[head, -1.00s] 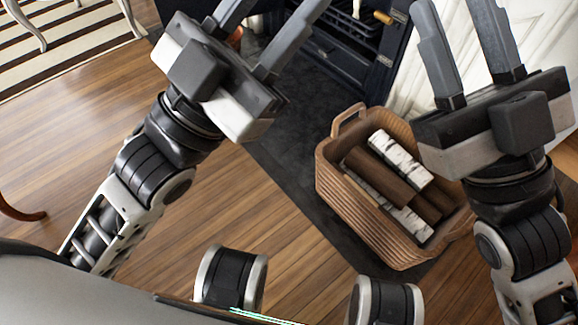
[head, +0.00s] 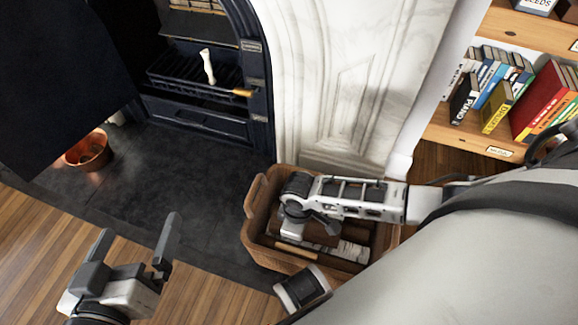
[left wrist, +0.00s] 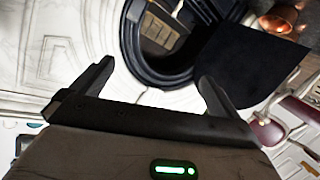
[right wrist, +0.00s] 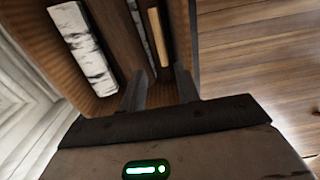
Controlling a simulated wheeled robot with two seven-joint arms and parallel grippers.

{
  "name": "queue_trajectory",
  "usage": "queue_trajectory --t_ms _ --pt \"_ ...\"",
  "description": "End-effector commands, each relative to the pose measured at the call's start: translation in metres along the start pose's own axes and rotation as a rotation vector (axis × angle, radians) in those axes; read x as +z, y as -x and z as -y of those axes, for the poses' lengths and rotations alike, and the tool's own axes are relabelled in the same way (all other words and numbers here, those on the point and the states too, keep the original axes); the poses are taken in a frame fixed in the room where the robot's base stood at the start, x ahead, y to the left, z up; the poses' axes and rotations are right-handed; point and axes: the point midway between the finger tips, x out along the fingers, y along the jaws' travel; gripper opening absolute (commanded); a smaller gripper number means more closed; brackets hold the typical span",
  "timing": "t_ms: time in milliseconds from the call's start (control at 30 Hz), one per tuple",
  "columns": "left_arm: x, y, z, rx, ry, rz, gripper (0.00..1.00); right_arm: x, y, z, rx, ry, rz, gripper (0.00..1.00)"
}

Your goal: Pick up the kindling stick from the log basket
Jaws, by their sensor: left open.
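The log basket (head: 262,215) is brown wicker and stands on the dark hearth beside the marble surround. A thin light tan kindling stick (head: 290,248) lies inside it near the front side. In the right wrist view the stick (right wrist: 159,38) lies just beyond and between the fingertips of my right gripper (right wrist: 158,72). That gripper is open, with gaps on both sides of the stick. In the head view my right arm reaches over the basket and hides the fingers and part of the logs. My left gripper (head: 137,243) is open and empty, left of the basket.
Logs share the basket, including a white birch one (right wrist: 82,45). A copper pot (head: 88,152) and the black fireplace grate (head: 195,78) are at left and back. A bookshelf (head: 470,140) stands at right. The hearth between pot and basket is clear.

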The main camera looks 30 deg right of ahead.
Motion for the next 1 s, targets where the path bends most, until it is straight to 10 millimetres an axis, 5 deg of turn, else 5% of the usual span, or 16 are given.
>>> queue_trajectory --t_ms 400,733,1000 --pt "-0.013 -0.007 -0.010 0.117 0.142 -0.167 1.00 -0.001 -0.090 0.000 0.001 0.000 0.000 0.32" --pt "-0.037 -0.009 -0.009 0.137 0.037 -0.305 1.00 -0.002 -0.110 -0.001 0.001 0.001 -0.004 0.32" --pt "-0.083 -0.003 -0.016 0.167 -0.267 -0.617 1.00 -0.004 -0.143 -0.003 0.000 0.002 -0.002 0.32"
